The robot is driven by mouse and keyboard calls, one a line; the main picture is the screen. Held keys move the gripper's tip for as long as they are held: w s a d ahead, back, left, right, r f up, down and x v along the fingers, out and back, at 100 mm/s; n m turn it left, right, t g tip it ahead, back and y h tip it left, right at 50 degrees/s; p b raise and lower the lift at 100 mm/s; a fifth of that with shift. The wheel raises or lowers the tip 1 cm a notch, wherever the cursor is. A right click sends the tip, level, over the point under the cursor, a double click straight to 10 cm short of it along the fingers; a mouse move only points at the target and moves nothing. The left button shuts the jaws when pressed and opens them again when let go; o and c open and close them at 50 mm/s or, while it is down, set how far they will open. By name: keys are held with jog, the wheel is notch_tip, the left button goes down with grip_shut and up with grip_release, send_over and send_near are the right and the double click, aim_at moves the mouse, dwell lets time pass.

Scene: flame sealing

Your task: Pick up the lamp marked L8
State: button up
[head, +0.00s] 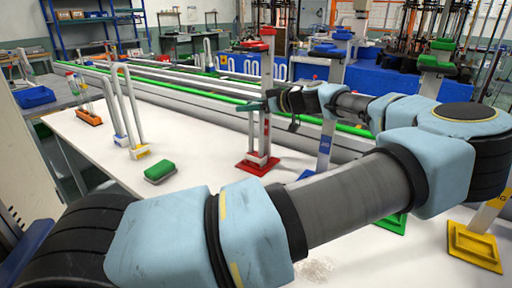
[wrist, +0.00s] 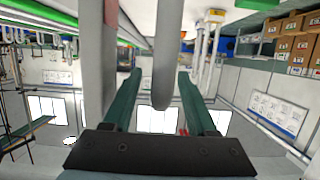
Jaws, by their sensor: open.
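A red stand (head: 257,164) with a red-capped post and a pale upright tube (head: 251,132) stands on the white table. I cannot read an L8 mark on it or on any other lamp. My gripper (head: 272,101) is beside the upper part of this stand. In the wrist view, which looks upside down, my gripper (wrist: 158,80) is open. A grey round-ended tube (wrist: 166,55) lies between its two dark green fingers, with gaps visible. A second grey upright (wrist: 96,70) is just left of the fingers. Whether anything touches is unclear.
Tubes on yellow and blue bases (head: 139,152) and an orange base (head: 89,118) stand at left. A green block (head: 159,171) lies in front of them. A blue post (head: 326,140) and a yellow base (head: 473,245) are at right. Table front left is clear.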

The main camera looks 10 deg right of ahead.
jog(key=shift+w+a+f, duration=0.1)
jog(key=shift+w+a, duration=0.1)
jog(key=shift+c, duration=0.3)
grip_shut()
dwell(1.0)
